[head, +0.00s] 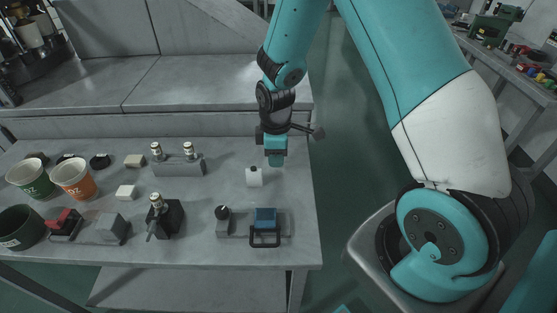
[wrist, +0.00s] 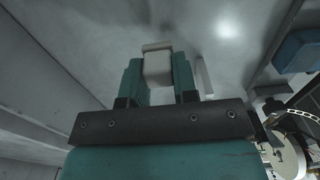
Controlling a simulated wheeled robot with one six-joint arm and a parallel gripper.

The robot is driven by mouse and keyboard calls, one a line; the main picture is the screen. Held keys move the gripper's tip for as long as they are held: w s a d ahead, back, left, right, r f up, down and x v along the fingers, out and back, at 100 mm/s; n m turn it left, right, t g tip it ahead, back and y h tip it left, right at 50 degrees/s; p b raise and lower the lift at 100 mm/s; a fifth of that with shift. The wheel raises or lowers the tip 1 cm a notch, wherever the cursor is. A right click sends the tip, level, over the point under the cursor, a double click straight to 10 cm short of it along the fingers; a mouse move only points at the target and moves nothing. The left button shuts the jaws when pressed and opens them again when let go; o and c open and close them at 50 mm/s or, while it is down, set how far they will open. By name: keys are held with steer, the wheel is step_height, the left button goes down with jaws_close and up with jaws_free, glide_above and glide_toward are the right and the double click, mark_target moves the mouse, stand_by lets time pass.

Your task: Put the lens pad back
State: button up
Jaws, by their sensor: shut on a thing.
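My gripper (head: 276,159) is over the right part of the grey bench, near its right edge. In the wrist view, its teal fingers (wrist: 159,78) are shut on a pale, block-shaped pad (wrist: 157,62), apparently the lens pad. The pad's end shows between the fingertips; the rest is hidden by the gripper. In the head view I cannot make out the held pad. A white block (head: 254,179) with a small dark top piece stands on the bench just left of and nearer than my gripper. A white edge (wrist: 203,76) shows right of the fingers in the wrist view.
A blue-topped fixture (head: 265,220) with a black handle is at the front right. Two pale blocks, cups and dark tools occupy the left. Bare bench (head: 225,155) lies beside my gripper.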

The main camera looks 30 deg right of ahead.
steer(key=shift+d+f, duration=0.1)
steer(key=shift+f, duration=1.3)
steer(key=shift+f, duration=0.2)
steer(key=o, duration=1)
steer(key=shift+r, duration=0.1)
steer(key=shift+c, duration=0.2)
step_height(320, 180, up, 11)
steer(key=shift+r+b, duration=0.2)
steer(key=shift+b, duration=0.4)
steer(key=s+a+r+m+y, duration=0.2)
steer(key=s+a+r, duration=0.5)
steer(key=s, duration=0.3)
steer(key=s+a+r+m+y, duration=0.2)
steer(key=s+a+r, duration=0.5)
steer(key=s+a, duration=0.2)
steer(key=shift+s+r, duration=0.25)
steer(key=shift+s, duration=0.85)
